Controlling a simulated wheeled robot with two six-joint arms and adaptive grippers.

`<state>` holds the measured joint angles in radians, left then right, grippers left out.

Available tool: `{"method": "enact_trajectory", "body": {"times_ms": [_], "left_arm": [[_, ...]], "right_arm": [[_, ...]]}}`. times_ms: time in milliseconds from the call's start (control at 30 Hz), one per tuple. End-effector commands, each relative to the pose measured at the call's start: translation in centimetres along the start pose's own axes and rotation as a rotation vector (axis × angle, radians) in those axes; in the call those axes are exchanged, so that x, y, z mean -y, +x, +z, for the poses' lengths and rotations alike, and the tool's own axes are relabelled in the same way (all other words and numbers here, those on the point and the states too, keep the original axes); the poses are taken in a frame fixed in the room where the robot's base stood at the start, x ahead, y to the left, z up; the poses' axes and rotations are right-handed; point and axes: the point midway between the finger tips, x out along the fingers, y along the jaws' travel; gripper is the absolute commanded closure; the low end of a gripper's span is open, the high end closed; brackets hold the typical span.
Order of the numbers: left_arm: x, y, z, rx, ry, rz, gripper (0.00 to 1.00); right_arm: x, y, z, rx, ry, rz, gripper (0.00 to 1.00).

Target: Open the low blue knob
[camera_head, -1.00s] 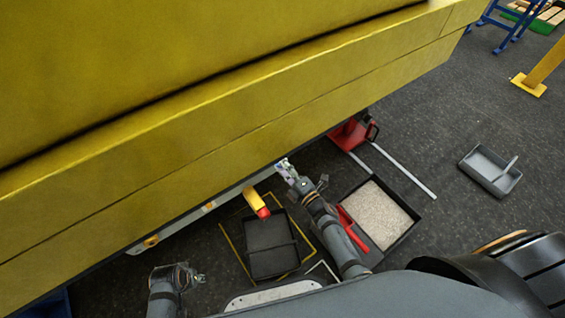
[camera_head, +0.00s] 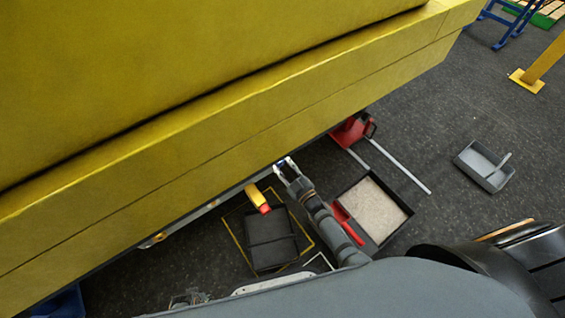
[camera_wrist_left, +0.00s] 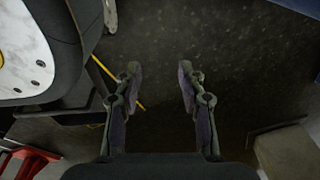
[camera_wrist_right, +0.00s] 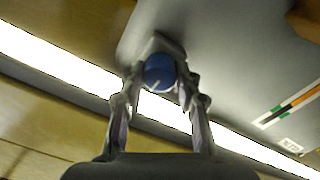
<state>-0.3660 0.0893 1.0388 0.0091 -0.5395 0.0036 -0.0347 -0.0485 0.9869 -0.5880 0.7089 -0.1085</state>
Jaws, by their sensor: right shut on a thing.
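The blue knob (camera_wrist_right: 159,72) is round with a pale pointer line. It sits under the grey panel (camera_wrist_right: 215,50) in the right wrist view. My right gripper (camera_wrist_right: 160,85) has its fingers on both sides of the knob and is shut on it. In the head view my right gripper (camera_head: 286,170) is at the lower edge of the yellow boom (camera_head: 250,130), which hides the knob. My left gripper (camera_wrist_left: 158,85) is open and empty over dark floor in the left wrist view. In the head view only a bit of it (camera_head: 190,298) shows at the bottom.
A yellow part with a red tip (camera_head: 257,198) hangs under the boom, left of my right gripper. On the floor are a black tray (camera_head: 270,262), a gravel-filled tray (camera_head: 408,215), a red stand (camera_head: 350,131) and a grey tray (camera_head: 485,168).

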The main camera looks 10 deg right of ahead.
Motion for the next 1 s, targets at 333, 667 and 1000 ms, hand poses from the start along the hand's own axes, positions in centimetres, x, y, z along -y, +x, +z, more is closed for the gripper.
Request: {"method": "enact_trajectory", "body": {"times_ms": [333,667,1000], "left_arm": [[0.1,-0.1,2.3,0.01,0.0,0.0,0.6],[0.1,-0.2,3.6,0.014,0.001,0.0,0.6],[0.1,-0.2,4.0,0.012,0.001,0.0,0.6]], "right_arm": [[-0.1,0.0,-0.1,0.012,0.308,0.001,0.98],[-0.1,-0.1,0.0,0.017,0.513,0.001,0.98],[0.0,-0.1,0.1,0.02,0.597,0.002,0.98]]}}
